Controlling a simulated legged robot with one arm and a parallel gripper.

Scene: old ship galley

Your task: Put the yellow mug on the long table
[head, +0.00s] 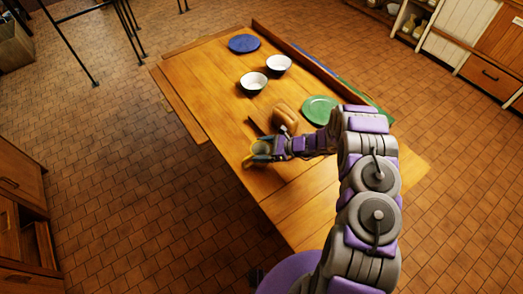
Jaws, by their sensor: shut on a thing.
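The long wooden table (222,98) stretches from the upper middle of the head view down to the lower right. My gripper (260,154) is over the table's left part, near its left long edge. It is shut on the yellow mug (252,161), which shows only in part behind the fingers. The mug is at or just above the tabletop; I cannot tell whether it touches.
A brown rounded object (285,114) stands close beyond my gripper, with a dark thin item (255,126) beside it. A green plate (320,110), two white bowls (253,83) (278,65) and a blue plate (244,43) are farther along. The table's near end is clear.

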